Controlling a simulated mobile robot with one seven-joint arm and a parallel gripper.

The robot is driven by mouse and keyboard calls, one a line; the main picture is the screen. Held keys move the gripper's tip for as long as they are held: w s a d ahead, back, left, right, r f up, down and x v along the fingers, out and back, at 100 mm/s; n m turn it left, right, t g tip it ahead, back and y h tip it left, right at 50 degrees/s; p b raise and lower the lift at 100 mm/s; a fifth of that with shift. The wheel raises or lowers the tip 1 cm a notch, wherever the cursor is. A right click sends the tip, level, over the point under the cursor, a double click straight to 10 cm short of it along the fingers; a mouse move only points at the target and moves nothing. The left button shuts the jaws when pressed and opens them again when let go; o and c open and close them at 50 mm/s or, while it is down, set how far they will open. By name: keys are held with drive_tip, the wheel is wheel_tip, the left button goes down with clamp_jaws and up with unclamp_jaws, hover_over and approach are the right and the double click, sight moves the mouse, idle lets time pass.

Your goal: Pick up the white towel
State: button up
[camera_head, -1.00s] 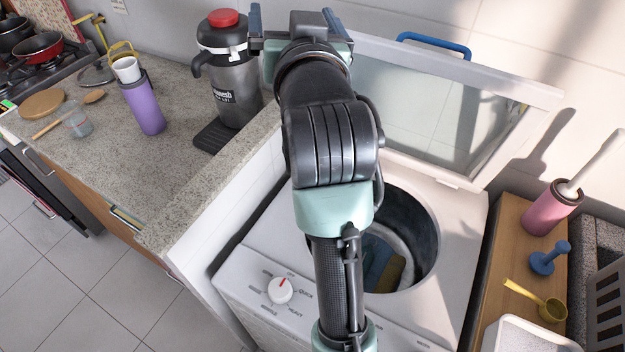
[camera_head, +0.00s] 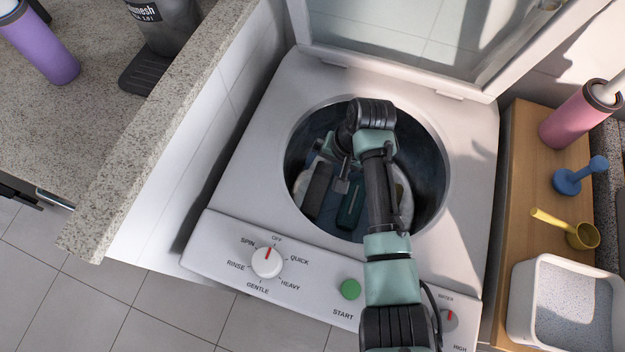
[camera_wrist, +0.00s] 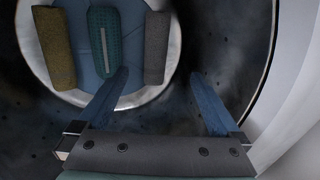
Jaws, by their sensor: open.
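I cannot pick out a clearly white towel in either view. Inside the washer drum lie a grey roll (camera_head: 318,190), a teal roll (camera_head: 351,203) with a pale stripe, and an olive roll mostly hidden by my arm. The wrist view shows the olive roll (camera_wrist: 57,47) at left, the teal roll (camera_wrist: 104,42) in the middle and the grey roll (camera_wrist: 156,48) at right. My gripper (camera_wrist: 160,75) is open and empty inside the drum. Its blue fingers are spread, apart from the rolls. In the head view my arm hides much of it.
The washer's top (camera_head: 262,150) surrounds the round drum opening, with its glass lid (camera_head: 400,35) raised behind. A granite counter (camera_head: 90,130) stands at left. A wooden ledge (camera_head: 525,160) at right holds a pink cup (camera_head: 572,118), a blue plunger-like item (camera_head: 570,180) and a yellow scoop (camera_head: 580,236).

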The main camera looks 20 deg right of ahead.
sight(319, 187)
drive_tip(key=b+x, duration=0.2)
drive_tip(key=x, duration=0.6)
drive_tip(key=shift+d+f, duration=0.1)
drive_tip(key=shift+d, duration=0.05)
drive_tip(key=b+x, duration=0.1)
drive_tip(key=x, duration=0.1)
drive_tip(key=d+b+x, duration=0.1)
drive_tip(key=x, duration=0.1)
drive_tip(key=shift+s+a+f, duration=0.15)
drive_tip(key=shift+a+f, duration=0.05)
drive_tip(key=shift+f, duration=0.05)
drive_tip(key=shift+a+f, duration=0.1)
drive_tip(key=shift+f, duration=0.25)
drive_tip(key=c, duration=1.4)
